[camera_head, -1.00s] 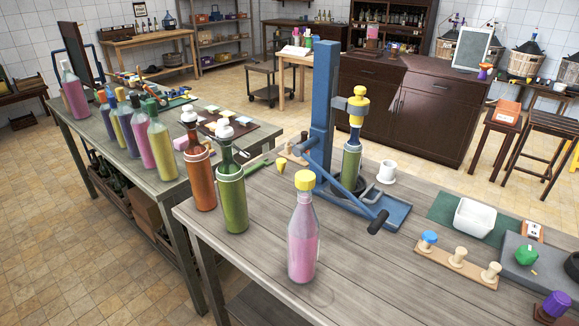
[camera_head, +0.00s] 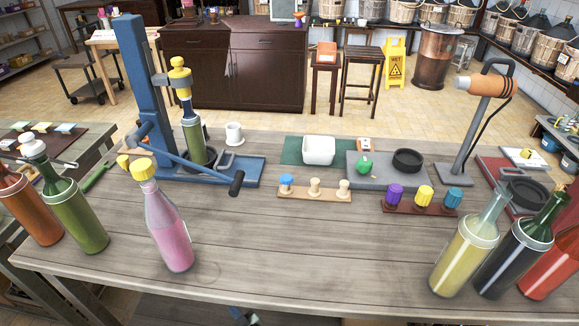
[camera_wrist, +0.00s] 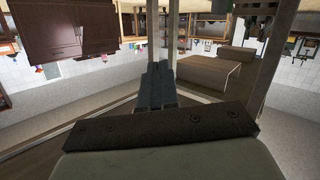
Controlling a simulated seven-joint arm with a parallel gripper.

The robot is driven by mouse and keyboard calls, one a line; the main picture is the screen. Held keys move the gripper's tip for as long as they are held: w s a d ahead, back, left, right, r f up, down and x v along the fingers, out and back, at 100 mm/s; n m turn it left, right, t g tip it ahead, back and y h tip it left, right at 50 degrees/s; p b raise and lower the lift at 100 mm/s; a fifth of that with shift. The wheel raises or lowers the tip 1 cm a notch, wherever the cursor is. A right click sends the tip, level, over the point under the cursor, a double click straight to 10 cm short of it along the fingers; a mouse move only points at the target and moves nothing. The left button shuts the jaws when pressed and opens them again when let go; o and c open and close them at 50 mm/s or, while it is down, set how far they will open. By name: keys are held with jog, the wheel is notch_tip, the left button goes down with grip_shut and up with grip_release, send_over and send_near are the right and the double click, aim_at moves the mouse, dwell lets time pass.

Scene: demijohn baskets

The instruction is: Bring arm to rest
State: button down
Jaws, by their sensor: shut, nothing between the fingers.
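My gripper (camera_wrist: 157,75) shows in the wrist view, its two blue-grey fingers together with nothing between them. It points out into the room, which appears upside down there, and touches nothing that I can see. No clear part of my arm or gripper shows over the workbench (camera_head: 300,245) in the head view.
A pink bottle (camera_head: 167,230) with a yellow cap stands on the bench's left part, near a blue corking press (camera_head: 140,100) holding a green bottle (camera_head: 193,135). Several bottles, including a yellow one (camera_head: 462,262), stand front right. The front middle is clear.

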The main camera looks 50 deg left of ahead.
jog(key=w+d+f+m+t+h, duration=0.3)
jog(key=w+d, duration=0.4)
jog(key=w, duration=0.3)
jog(key=w+d+f+m+t+h, duration=0.2)
jog(key=w+d+f+m+h, duration=0.1)
jog(key=w+d, duration=0.65)
jog(key=w+d+f+m+h, duration=0.1)
jog(key=w+d+h, duration=0.1)
jog(key=d, duration=0.4)
jog(key=w+d+f+m+h, duration=0.2)
jog(key=w+d, duration=0.2)
jog(key=d, duration=0.2)
jog(key=w+d+f+m+h, duration=0.1)
jog(key=w+d, duration=0.3)
jog(key=d, duration=0.2)
jog(key=shift+w+d+f+t+h, duration=0.1)
jog(key=shift+f+t+h, duration=0.2)
jog(key=shift+h, duration=0.1)
jog(key=s+d+m+g+h, duration=0.3)
jog(key=d+m+g+h, duration=0.15)
jog(key=d, duration=1.65)
jog(key=s+d+r+m+g, duration=0.2)
jog(key=s+d+m+g, duration=0.1)
jog(key=s+d, duration=0.4)
jog(key=s+d+r+m+g, duration=0.2)
jog(key=s+d+m+g, duration=0.1)
jog(key=s+d, duration=0.3)
jog(key=shift+s+d+r+g+y, duration=0.45)
jog(key=shift+s+g, duration=0.1)
jog(key=shift+s, duration=0.3)
